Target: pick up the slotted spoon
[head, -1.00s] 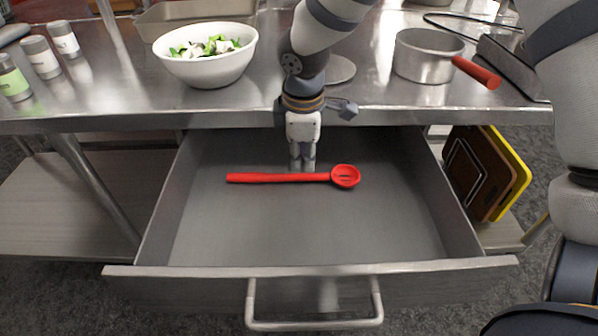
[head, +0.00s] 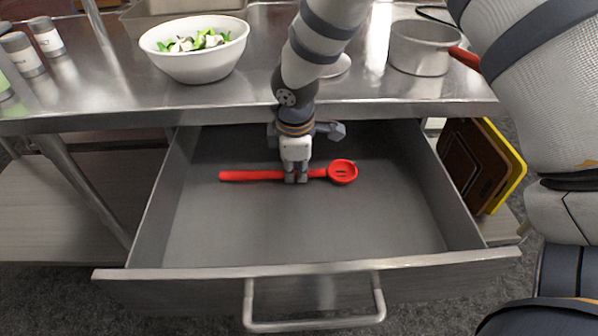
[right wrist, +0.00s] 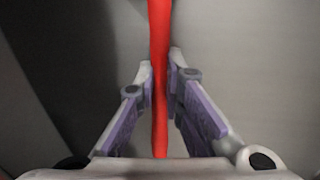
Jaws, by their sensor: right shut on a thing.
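The red slotted spoon (head: 343,172) lies across the open drawer in the head view, its handle to the left and its slotted bowl to the right. My right gripper (head: 296,179) reaches down into the drawer and is shut on the handle, between its middle and the bowl. In the right wrist view the red handle of the spoon (right wrist: 160,60) runs between the two fingers of my right gripper (right wrist: 167,75). Whether the spoon still touches the drawer floor is hard to tell. My left gripper is not in view.
The drawer (head: 390,225) is otherwise empty, with a front handle (head: 315,324). On the steel counter above stand a white bowl of salad (head: 195,62), a saucepan (head: 418,48) and several shakers (head: 24,55). Cutting boards (head: 475,165) stand at the right.

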